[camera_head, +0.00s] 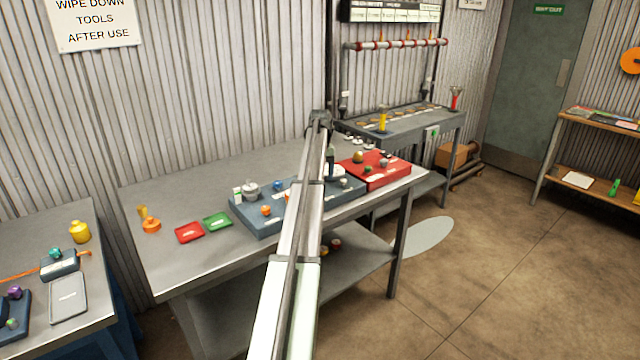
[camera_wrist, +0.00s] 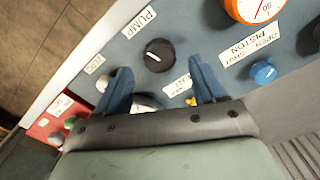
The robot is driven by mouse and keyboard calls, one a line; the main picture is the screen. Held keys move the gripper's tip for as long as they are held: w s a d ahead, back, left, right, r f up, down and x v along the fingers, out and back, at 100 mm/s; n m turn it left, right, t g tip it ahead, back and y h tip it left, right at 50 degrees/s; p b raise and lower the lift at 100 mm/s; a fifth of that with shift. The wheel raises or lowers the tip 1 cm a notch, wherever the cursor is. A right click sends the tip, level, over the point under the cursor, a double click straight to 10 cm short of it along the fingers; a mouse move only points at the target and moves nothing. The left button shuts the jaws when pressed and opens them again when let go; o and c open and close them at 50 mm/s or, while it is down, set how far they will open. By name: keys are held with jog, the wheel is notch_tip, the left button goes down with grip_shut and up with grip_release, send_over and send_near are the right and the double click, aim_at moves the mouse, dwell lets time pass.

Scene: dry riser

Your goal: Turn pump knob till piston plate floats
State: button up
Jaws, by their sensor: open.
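The pump knob (camera_wrist: 159,55) is black and round with a white pointer line. It sits beside the PUMP label (camera_wrist: 137,27) on a blue-grey panel (camera_wrist: 205,43) in the wrist view. My gripper (camera_wrist: 163,84) is open, with its two blue fingers apart. In that picture the knob lies just above the gap between the fingertips, with no grip on it. In the head view my arm crosses the panel (camera_head: 262,229) and I cannot pick out the pump knob. I cannot identify the piston plate or tell whether it floats.
A blue piston knob (camera_wrist: 263,72) and an orange-rimmed gauge (camera_wrist: 257,8) are close by on the panel. A red box (camera_head: 375,178) adjoins the panel on the right. Red (camera_head: 189,232) and green (camera_head: 217,221) trays lie on the bench to the left.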

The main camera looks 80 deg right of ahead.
jog(key=shift+f, duration=1.8)
jog(key=c, duration=1.1)
jog(key=shift+o, duration=0.2)
jog(key=shift+m, duration=1.3)
jog(key=o, duration=1.1)
jog(key=shift+c, duration=0.2)
jog(key=shift+r, duration=0.1)
notch_tip(320, 180, up, 14)
